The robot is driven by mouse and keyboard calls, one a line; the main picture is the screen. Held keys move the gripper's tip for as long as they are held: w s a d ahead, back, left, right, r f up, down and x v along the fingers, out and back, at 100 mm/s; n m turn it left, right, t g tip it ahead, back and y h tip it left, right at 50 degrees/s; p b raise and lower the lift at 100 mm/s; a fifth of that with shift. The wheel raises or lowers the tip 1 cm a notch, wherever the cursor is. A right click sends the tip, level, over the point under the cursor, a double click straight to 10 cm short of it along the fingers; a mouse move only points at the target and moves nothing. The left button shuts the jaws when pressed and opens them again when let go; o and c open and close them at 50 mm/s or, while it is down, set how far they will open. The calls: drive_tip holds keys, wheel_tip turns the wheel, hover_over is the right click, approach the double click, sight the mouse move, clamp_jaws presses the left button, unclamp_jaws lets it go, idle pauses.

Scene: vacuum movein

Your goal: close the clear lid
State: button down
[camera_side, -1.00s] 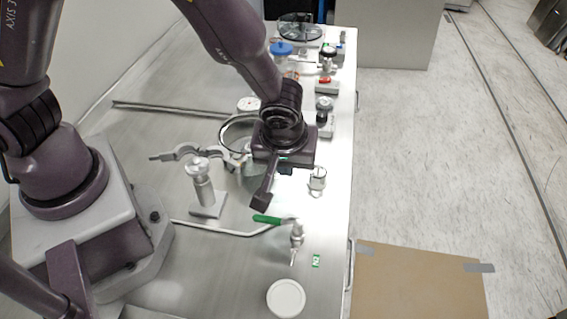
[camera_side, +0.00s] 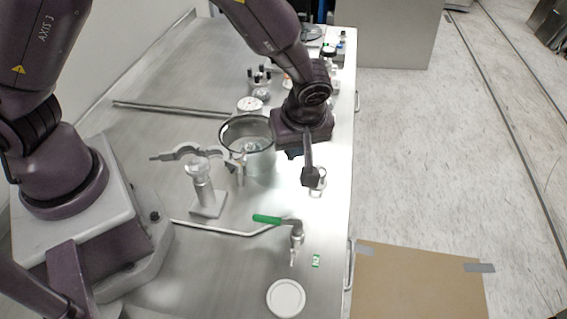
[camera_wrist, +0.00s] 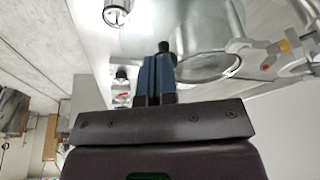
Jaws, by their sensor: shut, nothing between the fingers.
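A metal pot (camera_side: 262,160) with a dark rim stands open on the bench in the side view; I can see down into it. It also shows in the wrist view (camera_wrist: 210,28). In the wrist view my gripper's blue fingers (camera_wrist: 157,60) are shut and empty. A small dark knob shows just beyond their tips; I cannot tell whether they touch it.
A green-handled valve (camera_side: 268,219), a white round cap (camera_side: 286,298) and a metal stand (camera_side: 206,200) are in front. A clamp (camera_side: 180,153) and a gauge (camera_side: 250,105) are near the pot. A small metal fitting (camera_side: 319,187) is right of it. The bench's right edge is close.

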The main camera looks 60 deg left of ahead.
drive_tip(key=w+a+n+g+h, duration=0.1)
drive_tip(key=a+n+g, duration=0.3)
drive_tip(key=a+n, duration=0.9)
drive_tip(key=shift+w+a+n, duration=0.2)
drive_tip(key=shift+a+n, duration=0.2)
drive_tip(key=shift+n, duration=0.5)
drive_tip(key=shift+w, duration=0.1)
